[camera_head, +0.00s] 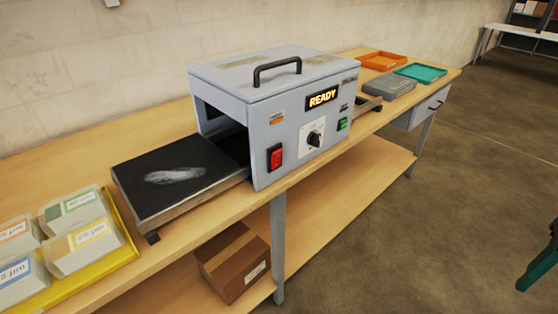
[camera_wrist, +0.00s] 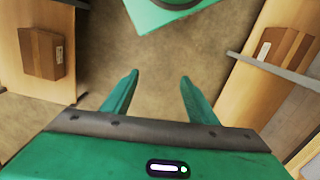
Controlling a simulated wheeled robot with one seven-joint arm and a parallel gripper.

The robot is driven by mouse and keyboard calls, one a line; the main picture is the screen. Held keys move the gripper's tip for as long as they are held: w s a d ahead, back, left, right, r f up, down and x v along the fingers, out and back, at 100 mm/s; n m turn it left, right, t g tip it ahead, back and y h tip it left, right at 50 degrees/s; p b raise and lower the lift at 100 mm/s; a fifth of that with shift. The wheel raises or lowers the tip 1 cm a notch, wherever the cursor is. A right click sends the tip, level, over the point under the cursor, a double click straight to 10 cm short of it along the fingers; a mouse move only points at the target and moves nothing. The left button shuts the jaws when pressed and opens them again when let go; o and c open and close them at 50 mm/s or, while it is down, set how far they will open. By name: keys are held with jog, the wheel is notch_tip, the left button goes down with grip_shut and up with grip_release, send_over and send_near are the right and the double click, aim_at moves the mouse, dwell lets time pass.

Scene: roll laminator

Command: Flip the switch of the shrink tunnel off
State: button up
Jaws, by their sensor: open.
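The shrink tunnel (camera_head: 270,105) is a pale blue-grey box with a black top handle, standing on the wooden bench in the head view. Its red rocker switch (camera_head: 275,157) is on the front panel at lower left. A dark green part of mine shows at the right edge of the head view, well apart from the tunnel. The tunnel is not in the wrist view.
A dark conveyor (camera_head: 180,177) extends left from the tunnel. A yellow tray (camera_head: 118,257) with several wrapped boxes is at left. An orange tray (camera_head: 382,61) and teal tray (camera_head: 420,72) lie at the far end. A cardboard box (camera_head: 234,262) is on the lower shelf. The floor in front is clear.

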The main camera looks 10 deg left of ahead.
jog(key=shift+c, duration=0.3)
